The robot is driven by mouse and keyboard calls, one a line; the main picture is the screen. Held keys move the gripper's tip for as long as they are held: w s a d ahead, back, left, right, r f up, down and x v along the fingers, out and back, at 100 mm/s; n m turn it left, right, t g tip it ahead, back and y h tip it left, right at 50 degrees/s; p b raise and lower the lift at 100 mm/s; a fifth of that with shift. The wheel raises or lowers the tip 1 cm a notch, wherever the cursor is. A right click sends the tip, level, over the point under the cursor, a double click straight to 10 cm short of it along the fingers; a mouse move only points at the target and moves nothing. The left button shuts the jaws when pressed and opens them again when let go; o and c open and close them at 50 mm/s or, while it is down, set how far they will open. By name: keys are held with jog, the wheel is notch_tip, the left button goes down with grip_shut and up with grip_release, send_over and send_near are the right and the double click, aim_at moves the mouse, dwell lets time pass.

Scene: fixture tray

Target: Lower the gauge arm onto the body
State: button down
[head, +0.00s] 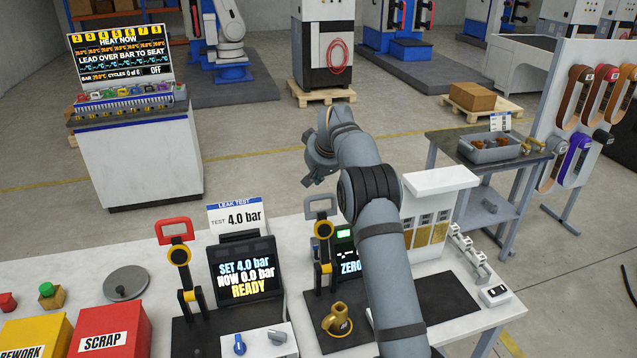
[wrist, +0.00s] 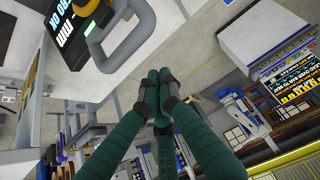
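The gauge arm with a grey loop handle (head: 320,207) stands raised on the dark stand beside the ZERO screen (head: 350,267) in the head view. The brass body (head: 338,319) sits upright on the base in front of it. My gripper (head: 312,176) is up above and behind the grey handle, apart from it. In the wrist view the handle (wrist: 133,48) is at the top left, beyond the fingers. The green fingers' dark tips (wrist: 157,80) are together with nothing visible between them. The body cannot be made out in the wrist view.
A similar stand with a red handle (head: 174,231) is to the left, beside the leak test screen (head: 245,273). Red SCRAP (head: 110,332) and yellow REWORK (head: 36,337) bins stand at the front left. My arm covers part of the bench right of the body. A dark mat (head: 440,303) is clear.

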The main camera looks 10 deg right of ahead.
jog(key=shift+s+d+f, duration=0.15)
jog(key=shift+s+f, duration=0.8)
jog(key=shift+s, duration=0.2)
jog(key=shift+s, duration=0.1)
jog(key=shift+f, duration=0.1)
